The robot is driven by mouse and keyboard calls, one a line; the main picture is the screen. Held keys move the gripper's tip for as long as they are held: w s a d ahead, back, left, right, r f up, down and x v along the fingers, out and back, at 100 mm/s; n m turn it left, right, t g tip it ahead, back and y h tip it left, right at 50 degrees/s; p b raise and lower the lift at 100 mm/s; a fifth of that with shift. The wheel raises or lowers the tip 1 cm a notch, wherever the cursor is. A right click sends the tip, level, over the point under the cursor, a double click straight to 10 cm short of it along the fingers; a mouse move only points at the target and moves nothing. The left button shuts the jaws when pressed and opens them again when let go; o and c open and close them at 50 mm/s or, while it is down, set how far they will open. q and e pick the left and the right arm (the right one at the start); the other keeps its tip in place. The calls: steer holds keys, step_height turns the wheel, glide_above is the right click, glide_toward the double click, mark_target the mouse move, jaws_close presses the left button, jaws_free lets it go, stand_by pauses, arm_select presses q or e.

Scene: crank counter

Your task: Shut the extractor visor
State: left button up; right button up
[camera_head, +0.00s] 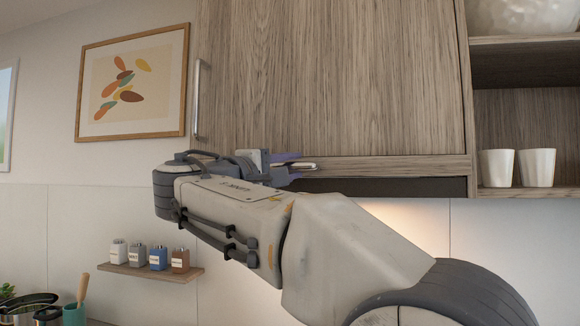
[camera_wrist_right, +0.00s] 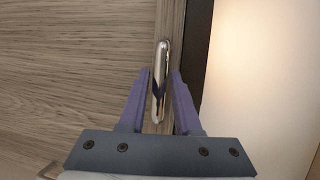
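The extractor visor (camera_head: 400,168) is a narrow wood-grain strip along the bottom of the wooden cabinet. It runs upright in the right wrist view (camera_wrist_right: 172,22). Its short metal handle (camera_head: 304,166) lies between the two purple fingers of my right gripper (camera_head: 292,162). In the right wrist view the handle (camera_wrist_right: 161,55) sits between the fingertips, with narrow gaps on both sides, so the right gripper is open around it. How far the visor stands out is hard to tell. My right arm hides its left part. My left gripper is out of view.
The tall cabinet door (camera_head: 330,80) is above the visor, with a vertical bar handle (camera_head: 198,100) at left. A dark underside (camera_head: 400,187) lies below. Open shelves with two white cups (camera_head: 497,168) are at right. A small shelf (camera_head: 150,272) with several jars is lower left.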

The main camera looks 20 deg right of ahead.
jaws_close()
steer(key=shift+f, duration=0.1)
stand_by(1.1)
